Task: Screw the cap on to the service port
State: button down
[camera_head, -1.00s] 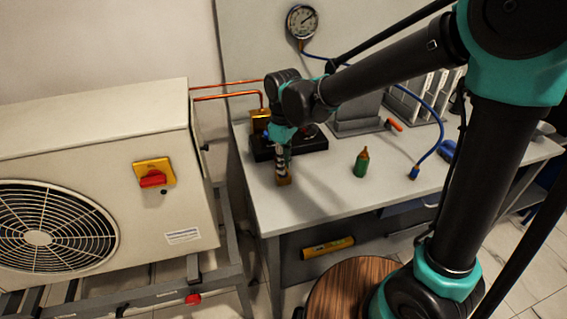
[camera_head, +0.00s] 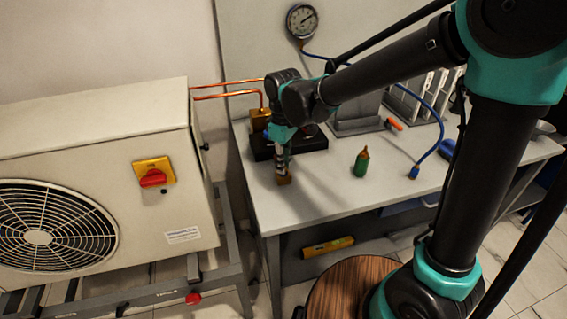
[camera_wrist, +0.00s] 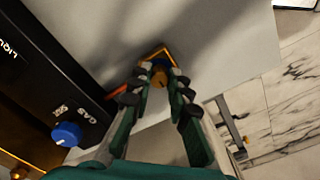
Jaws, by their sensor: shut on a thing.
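My gripper (camera_wrist: 160,82) points down over the near left of the bench, and its fingertips are shut on a small brass-coloured cap (camera_wrist: 159,75). A brass block (camera_head: 260,117) stands behind, joined to copper pipes. I cannot make out the service port itself.
A green bottle with an orange tip (camera_head: 361,163) stands on the bench to the right. A blue hose (camera_head: 435,125) runs from the gauge (camera_head: 301,20) to the bench. The outdoor unit (camera_head: 95,175) is close on the left. The bench front (camera_head: 340,205) is clear.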

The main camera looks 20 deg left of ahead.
jog(key=m, duration=0.5)
jog(key=shift+m, duration=0.3)
jog(key=m, duration=0.5)
jog(key=shift+w, duration=0.1)
jog(key=shift+m, duration=0.3)
jog(key=m, duration=0.4)
jog(key=shift+d+m, duration=0.1)
jog(key=shift+m, duration=0.2)
